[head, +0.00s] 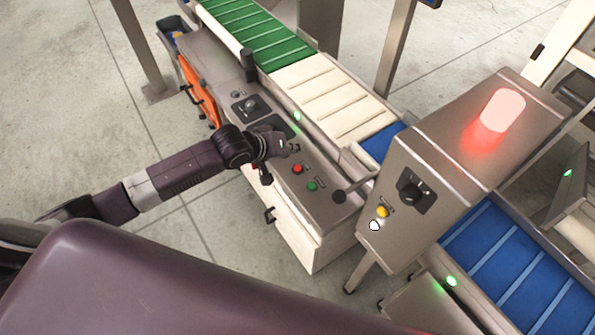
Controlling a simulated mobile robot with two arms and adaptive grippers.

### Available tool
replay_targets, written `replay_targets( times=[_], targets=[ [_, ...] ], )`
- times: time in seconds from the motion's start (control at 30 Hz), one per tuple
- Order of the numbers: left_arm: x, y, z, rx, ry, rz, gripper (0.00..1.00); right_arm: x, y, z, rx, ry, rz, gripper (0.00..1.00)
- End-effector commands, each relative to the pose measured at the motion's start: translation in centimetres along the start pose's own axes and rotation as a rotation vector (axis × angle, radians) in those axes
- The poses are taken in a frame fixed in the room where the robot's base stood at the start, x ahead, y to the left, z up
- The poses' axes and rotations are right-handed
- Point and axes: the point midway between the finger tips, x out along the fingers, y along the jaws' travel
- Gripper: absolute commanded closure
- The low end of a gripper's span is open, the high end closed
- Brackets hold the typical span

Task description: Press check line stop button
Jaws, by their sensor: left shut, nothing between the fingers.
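A grey control panel runs along the side of the conveyor. On it are a red button (297,169) and a green button (312,186), side by side, each with a small label too small to read. My left gripper (293,149) is shut and empty above the panel, just behind the red button in the picture. A gap between its fingertips and the red button cannot be judged exactly. A taller grey cabinet (440,160) at the right carries a yellow button (383,211), a white button (375,225) and a black switch (412,190). My right gripper is not in view.
A lit red beacon (502,110) stands on the cabinet. A black knob (339,196) stands up near the panel's right end. The conveyor has green (258,35), cream (330,95) and blue (510,265) belt sections. An orange part (197,92) is on the panel's left side.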

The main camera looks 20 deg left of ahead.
Motion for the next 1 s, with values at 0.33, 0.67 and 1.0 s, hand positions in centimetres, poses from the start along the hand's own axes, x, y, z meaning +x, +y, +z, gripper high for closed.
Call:
replay_targets(
  times=[0.33,0.67,1.0],
  targets=[
    [3.0,-2.1,2.1,0.002,0.001,0.0,1.0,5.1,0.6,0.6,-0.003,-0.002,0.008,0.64],
    [4.3,-3.1,3.2,0.0,0.0,0.0,1.0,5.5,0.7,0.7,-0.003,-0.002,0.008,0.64],
    [4.3,-3.1,3.1,0.0,0.0,0.0,1.0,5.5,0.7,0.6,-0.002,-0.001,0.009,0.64]
  ],
)
